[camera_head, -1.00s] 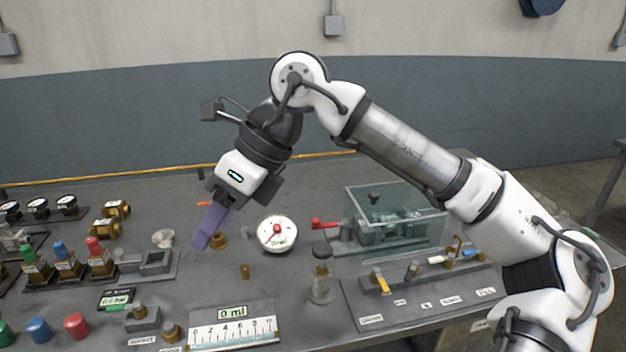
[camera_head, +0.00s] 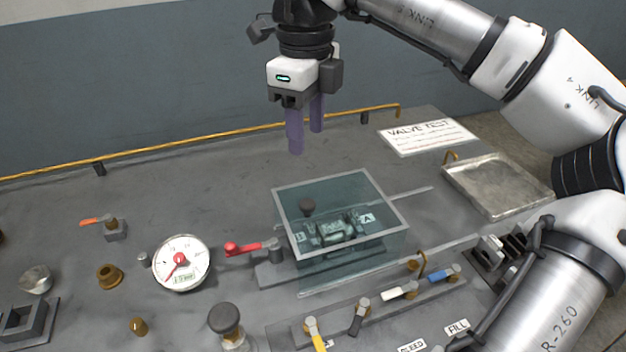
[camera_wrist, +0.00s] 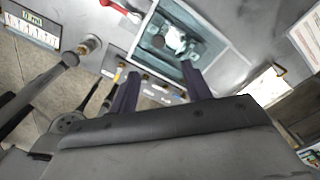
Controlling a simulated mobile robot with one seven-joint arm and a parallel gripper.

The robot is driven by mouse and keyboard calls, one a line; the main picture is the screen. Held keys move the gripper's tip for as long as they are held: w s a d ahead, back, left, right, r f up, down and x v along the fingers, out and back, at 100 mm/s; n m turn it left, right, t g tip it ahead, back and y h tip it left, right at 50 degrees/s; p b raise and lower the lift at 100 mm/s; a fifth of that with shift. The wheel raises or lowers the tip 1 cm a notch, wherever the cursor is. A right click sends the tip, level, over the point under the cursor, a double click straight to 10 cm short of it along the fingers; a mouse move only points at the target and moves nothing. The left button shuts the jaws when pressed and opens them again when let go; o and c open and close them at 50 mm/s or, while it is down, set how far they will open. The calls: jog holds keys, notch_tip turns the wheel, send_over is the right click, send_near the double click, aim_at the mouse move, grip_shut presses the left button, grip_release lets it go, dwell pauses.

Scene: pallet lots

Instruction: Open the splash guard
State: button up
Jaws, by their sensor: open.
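The splash guard (camera_head: 290,210) is a clear, tinted box with a pale frame around its top. My gripper (camera_head: 306,142) is open and empty, with purple fingers pointing down, above and behind the guard in the head view. In the wrist view the guard (camera_wrist: 213,32) lies beyond my fingers (camera_wrist: 157,92), with a visible gap. I cannot tell which side is hinged.
A red lever (camera_head: 247,248) sticks out left of the guard, near a round gauge (camera_head: 181,262). Several coloured valve levers (camera_head: 398,292) line the front. A metal tray (camera_head: 500,187) and a VALVE TEST sheet (camera_head: 428,136) lie right. The bench behind the guard is mostly clear.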

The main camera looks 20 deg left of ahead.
aim_at(307, 203)
jog(key=f, duration=0.6)
jog(key=f+p, duration=0.1)
jog(key=f, duration=0.6)
jog(key=shift+s+f+p, duration=0.2)
jog(key=shift+f+p, duration=0.05)
jog(key=shift+p, duration=0.05)
grip_shut()
